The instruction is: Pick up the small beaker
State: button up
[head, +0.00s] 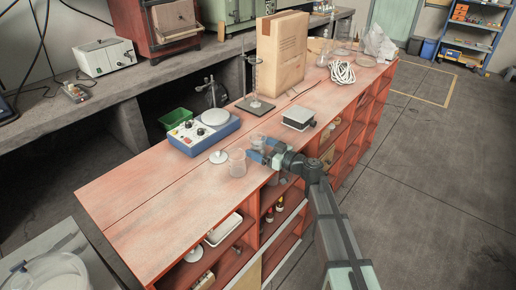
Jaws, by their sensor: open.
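A clear glass beaker (237,164) stands upright on the red bench top, just left of my gripper (256,150). A second clear glass vessel (257,138) stands just behind the gripper's blue fingers, which partly hide it. From this view I cannot tell for certain which of the two is the small beaker. My gripper is open, low over the bench near its front edge, with its fingers pointing left. I see nothing held, and I cannot tell whether a finger touches either glass.
A blue stirrer-hotplate (203,133) and a white disc (218,157) lie left and behind. A small silver-topped device (298,117), stand (255,103) and cardboard box (281,55) are farther back. The bench's near left end (150,215) is clear. Open shelves lie below the front edge.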

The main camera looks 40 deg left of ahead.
jog(key=shift+a, duration=0.6)
jog(key=c, duration=1.3)
jog(key=shift+o, duration=0.2)
jog(key=shift+r, duration=0.2)
